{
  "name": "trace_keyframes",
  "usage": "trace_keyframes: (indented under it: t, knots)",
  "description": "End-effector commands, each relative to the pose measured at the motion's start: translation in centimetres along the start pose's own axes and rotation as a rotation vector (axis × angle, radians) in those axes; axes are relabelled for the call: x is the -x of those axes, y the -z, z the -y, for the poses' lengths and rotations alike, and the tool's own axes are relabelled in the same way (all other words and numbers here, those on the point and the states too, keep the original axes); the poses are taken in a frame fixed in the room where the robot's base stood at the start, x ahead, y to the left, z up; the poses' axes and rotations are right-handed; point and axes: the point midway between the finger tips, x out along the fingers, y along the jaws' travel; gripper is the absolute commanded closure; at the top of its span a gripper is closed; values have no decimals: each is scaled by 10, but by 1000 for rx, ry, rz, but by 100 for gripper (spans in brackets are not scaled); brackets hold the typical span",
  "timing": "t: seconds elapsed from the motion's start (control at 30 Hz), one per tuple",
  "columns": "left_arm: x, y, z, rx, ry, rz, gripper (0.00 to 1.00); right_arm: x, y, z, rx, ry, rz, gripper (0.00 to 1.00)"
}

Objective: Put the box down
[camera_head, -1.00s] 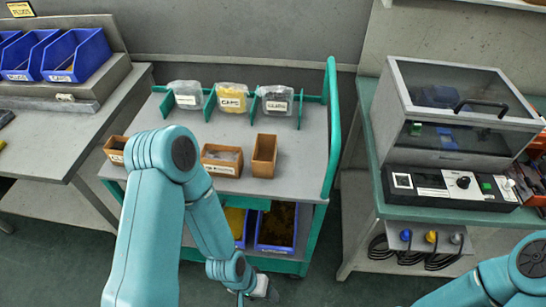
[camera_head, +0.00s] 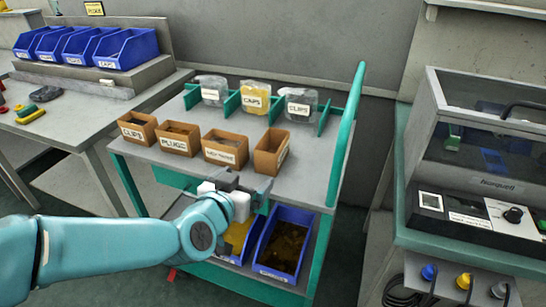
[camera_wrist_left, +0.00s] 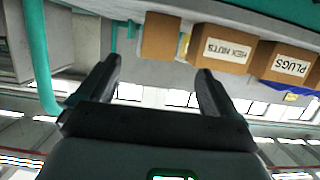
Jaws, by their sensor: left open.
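Several small brown boxes stand in a row along the front of the cart's grey top (camera_head: 318,165). They are a box labelled CLIPS (camera_head: 137,128), the PLUGS box (camera_head: 178,139), the HEX NUTS box (camera_head: 225,149) and a narrower, turned box (camera_head: 271,152) at the right end. My left gripper (camera_head: 243,183) is open and empty, at the cart's front edge just below the HEX NUTS and turned boxes. In the left wrist view its fingers (camera_wrist_left: 158,80) are spread, apart from the turned box (camera_wrist_left: 160,36) and the HEX NUTS box (camera_wrist_left: 221,48). My right gripper is out of view.
Clear bags (camera_head: 255,97) stand between green dividers at the cart's back. Blue bins (camera_head: 284,242) fill the lower shelf. A green upright rail (camera_head: 347,130) bounds the cart's right. A bench with blue bins (camera_head: 126,50) stands left; a machine (camera_head: 480,130) stands right.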

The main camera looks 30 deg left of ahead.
Motion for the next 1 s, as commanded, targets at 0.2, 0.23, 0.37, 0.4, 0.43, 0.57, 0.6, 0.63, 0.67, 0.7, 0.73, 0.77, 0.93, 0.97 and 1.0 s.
trace_keyframes:
  t: [0.2,0.23,0.37,0.4,0.43,0.57,0.6,0.63,0.67,0.7,0.73,0.77,0.93,0.97,1.0]
  knots:
    - [-26,8,5,-1,1,12,6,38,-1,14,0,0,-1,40]
    - [-29,8,5,-1,1,12,6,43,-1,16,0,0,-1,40]
    - [-42,8,6,0,-1,12,6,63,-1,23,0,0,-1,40]
    - [-45,7,5,2,-4,11,6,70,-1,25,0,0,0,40]
    - [-47,6,4,5,-7,12,6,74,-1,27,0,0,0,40]
    - [-80,-1,3,4,-6,4,6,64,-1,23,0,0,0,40]
    - [-87,0,3,4,-6,4,6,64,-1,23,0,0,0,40]
    - [-91,0,2,4,-7,4,6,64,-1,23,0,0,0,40]
    - [-94,0,2,4,-7,4,6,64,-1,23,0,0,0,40]
    - [-98,0,2,4,-7,3,6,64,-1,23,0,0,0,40]
    - [-100,0,1,4,-7,4,6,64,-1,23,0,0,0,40]
    - [-102,0,1,3,-7,3,6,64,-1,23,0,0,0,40]
    - [-121,3,-2,3,-7,3,6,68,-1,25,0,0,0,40]
    - [-126,4,-3,3,-7,3,6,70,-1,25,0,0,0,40]
    - [-133,5,-3,3,-7,3,6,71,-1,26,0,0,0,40]
